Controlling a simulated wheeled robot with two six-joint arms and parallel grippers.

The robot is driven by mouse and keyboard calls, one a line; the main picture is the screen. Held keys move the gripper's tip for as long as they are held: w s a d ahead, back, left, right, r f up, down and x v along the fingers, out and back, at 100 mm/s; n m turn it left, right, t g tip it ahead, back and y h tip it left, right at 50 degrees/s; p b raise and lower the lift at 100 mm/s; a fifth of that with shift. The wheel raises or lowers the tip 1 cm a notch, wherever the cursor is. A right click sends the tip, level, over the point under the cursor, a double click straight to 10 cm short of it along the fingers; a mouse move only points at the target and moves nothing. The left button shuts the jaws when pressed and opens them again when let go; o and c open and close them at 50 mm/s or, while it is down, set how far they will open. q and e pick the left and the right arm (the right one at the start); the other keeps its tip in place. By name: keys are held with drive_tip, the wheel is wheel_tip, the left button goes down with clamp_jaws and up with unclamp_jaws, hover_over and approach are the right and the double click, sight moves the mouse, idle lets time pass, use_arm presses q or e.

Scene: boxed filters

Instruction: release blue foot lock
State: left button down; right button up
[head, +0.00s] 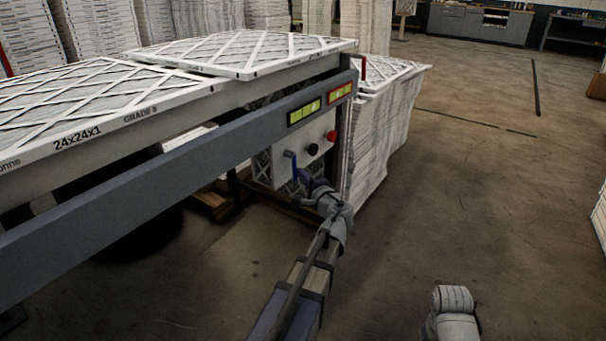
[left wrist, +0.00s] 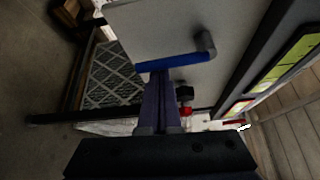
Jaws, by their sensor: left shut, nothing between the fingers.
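The blue lever (head: 293,164) sits on a light grey control panel (head: 284,177) below the frame rail of the filter stand. In the left wrist view the lever (left wrist: 186,62) lies nearly level, its grey pivot at its right end. My left gripper (head: 304,177) is shut and empty, its fingertips right beside the lever. In the left wrist view the shut fingers (left wrist: 158,78) reach up to the lever's left part and overlap it; I cannot tell whether they touch. My right gripper is not in view; only a pale part of my right arm shows at the bottom.
A black knob (head: 312,149) and a red knob (head: 331,136) sit on the panel near the lever. The grey rail (head: 200,153) with green and red labels runs above it. Boxed filters (head: 240,53) lie on top, and a filter stack (head: 378,140) stands behind.

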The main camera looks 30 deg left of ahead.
sight(295, 176)
use_arm(q)
drive_tip(key=shift+s+r, duration=0.1)
drive_tip(key=s+m+g+p, duration=0.1)
drive_tip(key=m+p, duration=0.1)
drive_tip(key=p, duration=0.1)
drive_tip(key=s+r+m+g+h+p, duration=0.1)
drive_tip(key=m+p, duration=0.1)
drive_tip(key=p, duration=0.1)
drive_tip(key=s+m+g+h+p, duration=0.1)
drive_tip(key=g+p, duration=0.1)
drive_tip(key=p, duration=0.1)
drive_tip(key=shift+s+a+r+m, duration=0.15)
drive_tip(key=shift+s+r+m, duration=0.15)
drive_tip(key=shift+r+m, duration=0.1)
drive_tip(key=s+r+m+g+p, duration=0.1)
drive_tip(key=p, duration=0.1)
drive_tip(key=s+r+m+g+p, duration=0.1)
drive_tip(key=m+g+p, duration=0.1)
drive_tip(key=shift+a, duration=0.1)
drive_tip(key=shift+r, duration=0.1)
idle(0.6)
